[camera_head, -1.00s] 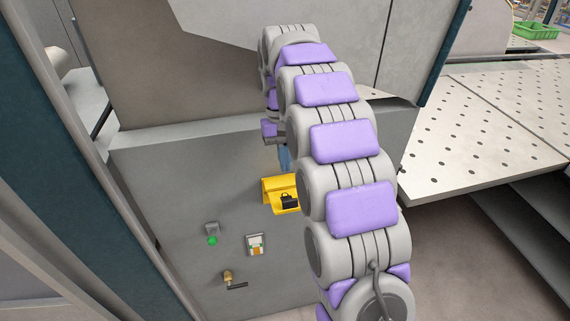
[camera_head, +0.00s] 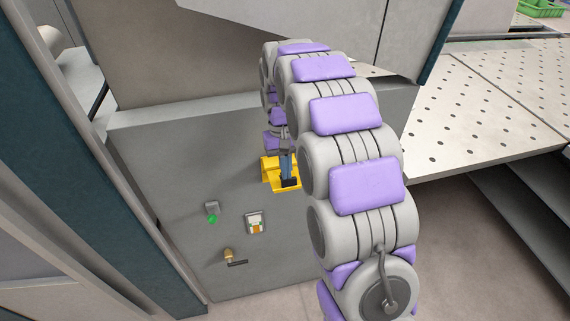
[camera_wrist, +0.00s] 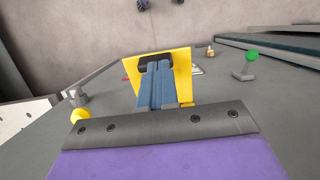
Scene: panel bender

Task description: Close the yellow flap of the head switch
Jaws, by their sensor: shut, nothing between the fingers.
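The yellow flap (camera_wrist: 183,72) of the head switch stands out from the grey panel, with a black part on it, seen in the wrist view. In the head view the yellow switch (camera_head: 268,171) is partly hidden behind my arm and gripper. My gripper (camera_wrist: 158,66) is shut and empty, its two blue fingers side by side, with the tips over the flap beside the black part. In the head view my gripper (camera_head: 289,180) points down in front of the switch. I cannot tell whether the fingertips touch the flap.
The grey panel (camera_head: 180,170) also carries a green button (camera_head: 212,219), a small white switch plate (camera_head: 254,222) and a brass key switch with a dark handle (camera_head: 229,257). A perforated table (camera_head: 480,110) lies to the right. Open floor lies below.

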